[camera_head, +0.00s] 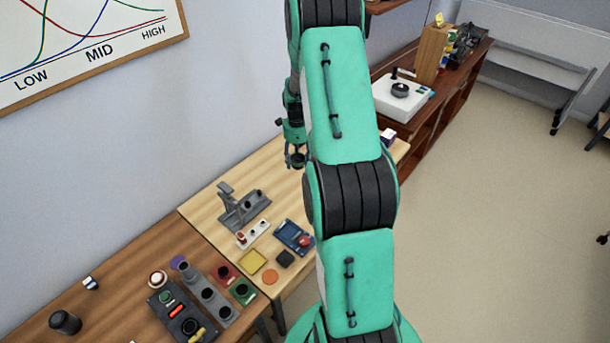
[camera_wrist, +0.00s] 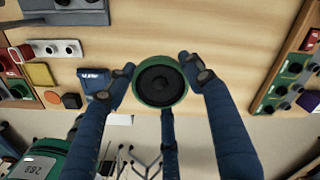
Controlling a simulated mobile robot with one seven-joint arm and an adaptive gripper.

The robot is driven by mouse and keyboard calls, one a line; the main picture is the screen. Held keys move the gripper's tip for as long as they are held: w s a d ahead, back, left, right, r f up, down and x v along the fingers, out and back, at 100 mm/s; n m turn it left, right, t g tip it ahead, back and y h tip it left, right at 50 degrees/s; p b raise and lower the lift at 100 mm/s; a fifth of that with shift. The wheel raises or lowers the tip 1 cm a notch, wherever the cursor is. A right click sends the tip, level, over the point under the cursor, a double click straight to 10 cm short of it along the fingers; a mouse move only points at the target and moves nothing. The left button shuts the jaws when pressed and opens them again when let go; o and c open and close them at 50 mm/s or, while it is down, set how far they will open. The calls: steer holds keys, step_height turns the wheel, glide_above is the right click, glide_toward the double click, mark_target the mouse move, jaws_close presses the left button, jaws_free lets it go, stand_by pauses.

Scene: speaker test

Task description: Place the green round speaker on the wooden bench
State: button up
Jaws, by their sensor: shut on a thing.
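The green round speaker (camera_wrist: 161,81), with a green rim and a dark cone, sits between the fingers of my gripper (camera_wrist: 158,74) in the wrist view. My gripper is shut on it. In the head view my gripper (camera_head: 297,157) hangs above the far part of the light wooden bench (camera_head: 207,208), left of my arm. The bench (camera_wrist: 222,45) also shows behind the speaker in the wrist view. In the head view the speaker is too small and dark to make out clearly. My arm hides part of the bench.
A grey stand (camera_head: 243,205), a blue tray (camera_head: 294,236) and a yellow square (camera_head: 251,261) are on the bench. A darker table with a control box (camera_head: 180,318) adjoins it at the near left. A white turntable-like device (camera_head: 402,97) is on a brown cabinet behind.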

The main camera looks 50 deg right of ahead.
step_height(320, 180, down, 11)
steer(key=shift+r, duration=0.2)
stand_by(0.4)
steer(key=w+d, duration=0.3)
steer(key=w, duration=0.1)
steer(key=w+d+f, duration=0.1)
steer(key=w+d, duration=0.2)
steer(key=w, duration=0.1)
steer(key=w+d, duration=0.4)
steer(key=shift+w+f, duration=0.25)
steer(key=shift+f, duration=0.1)
steer(key=shift+f, duration=1.65)
steer(key=shift+f, duration=0.1)
steer(key=o, duration=1.5)
steer(key=shift+b, duration=0.3)
steer(key=shift+c, duration=0.2)
